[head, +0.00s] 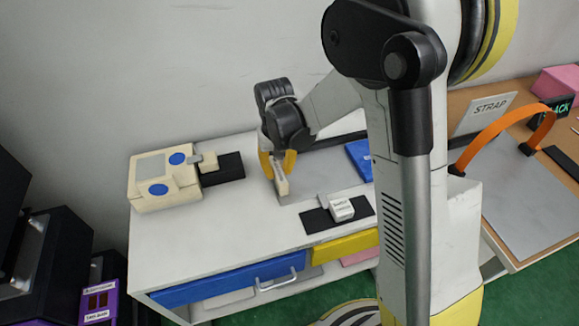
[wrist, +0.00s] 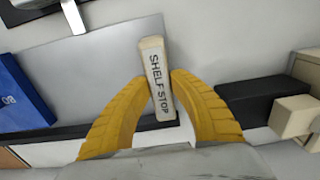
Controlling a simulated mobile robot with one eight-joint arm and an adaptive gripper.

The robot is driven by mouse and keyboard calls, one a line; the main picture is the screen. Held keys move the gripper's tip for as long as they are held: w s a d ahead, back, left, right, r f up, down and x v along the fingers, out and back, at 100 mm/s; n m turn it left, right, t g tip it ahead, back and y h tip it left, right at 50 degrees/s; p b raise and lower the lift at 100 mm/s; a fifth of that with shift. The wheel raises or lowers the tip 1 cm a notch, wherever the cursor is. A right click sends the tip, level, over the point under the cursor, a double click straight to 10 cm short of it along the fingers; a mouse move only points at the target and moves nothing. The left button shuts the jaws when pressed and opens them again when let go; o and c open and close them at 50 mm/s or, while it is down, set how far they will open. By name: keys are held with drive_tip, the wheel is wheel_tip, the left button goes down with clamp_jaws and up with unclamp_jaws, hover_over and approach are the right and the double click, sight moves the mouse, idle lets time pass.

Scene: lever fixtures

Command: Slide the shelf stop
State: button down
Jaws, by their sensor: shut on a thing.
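The shelf stop (wrist: 157,75) is a cream bar with the words SHELF STOP on it. In the wrist view it stands between the two yellow fingers of my gripper (wrist: 161,97), which are shut on it. In the head view my gripper (head: 278,163) comes down from above onto the bar (head: 281,181), which sits at the left end of a grey panel on the white worktop. The fingers hide part of the bar.
A cream box with blue dials (head: 158,182) and a block on a black base (head: 222,167) stand to the left. A white block on a black plate (head: 342,208) lies in front. A blue item (head: 359,158) is at the right. The front left worktop is clear.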

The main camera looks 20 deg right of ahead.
sight(277, 170)
drive_tip(key=shift+a, duration=0.2)
drive_tip(key=c, duration=1.1)
unclamp_jaws()
drive_tip(key=shift+a, duration=0.15)
drive_tip(key=shift+c, duration=0.2)
wheel_tip(277, 170, up, 12)
